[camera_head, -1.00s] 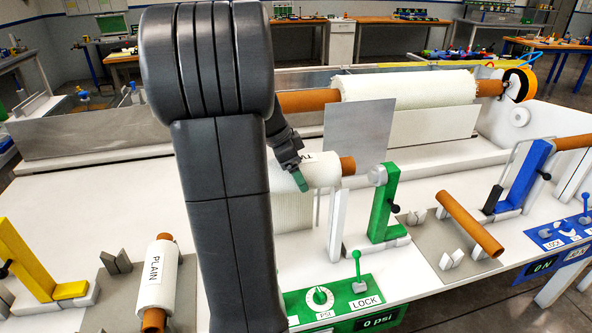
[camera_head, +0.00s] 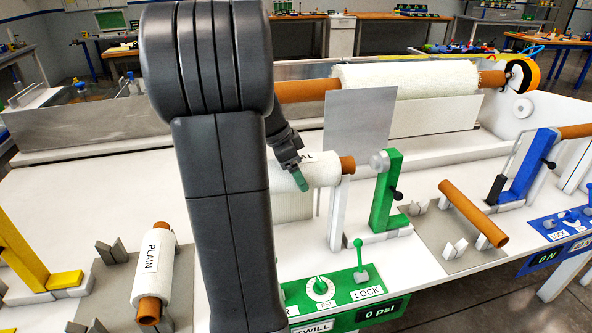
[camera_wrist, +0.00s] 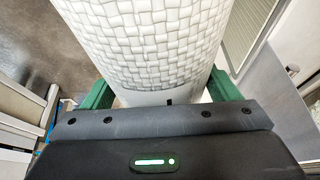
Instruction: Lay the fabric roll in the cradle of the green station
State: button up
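The fabric roll (camera_head: 322,172) is white with an orange-brown core, and part of its TWILL label shows. My gripper (camera_head: 301,180) holds it at the green station, one green finger showing against its near side. In the wrist view the woven roll (camera_wrist: 150,45) fills the space between both green fingers of my gripper (camera_wrist: 165,98). The green station has an upright green bracket (camera_head: 385,195) and a green panel (camera_head: 340,290) with a dial, a lever and a 0 psi readout. A white post (camera_head: 337,220) stands just below the core's right end; I cannot tell whether they touch. My arm hides the cradle area.
A roll labelled PLAIN (camera_head: 153,262) lies at the left, near a yellow bracket (camera_head: 28,255). A bare brown tube (camera_head: 472,212) and a blue bracket (camera_head: 530,175) are at the right. A large white roll (camera_head: 405,80) and a grey plate (camera_head: 358,125) stand behind.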

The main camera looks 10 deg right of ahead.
jog(key=o, duration=0.3)
jog(key=shift+r, duration=0.15)
jog(key=shift+f, duration=0.25)
jog(key=v, duration=1.4)
jog(key=shift+r+b, duration=0.15)
jog(key=shift+b, duration=0.15)
jog(key=shift+d, duration=0.1)
jog(key=x, duration=1.3)
jog(key=shift+s+f, duration=0.1)
jog(key=shift+f, duration=0.25)
jog(key=shift+r+p, duration=0.95)
jog(key=shift+p, duration=0.3)
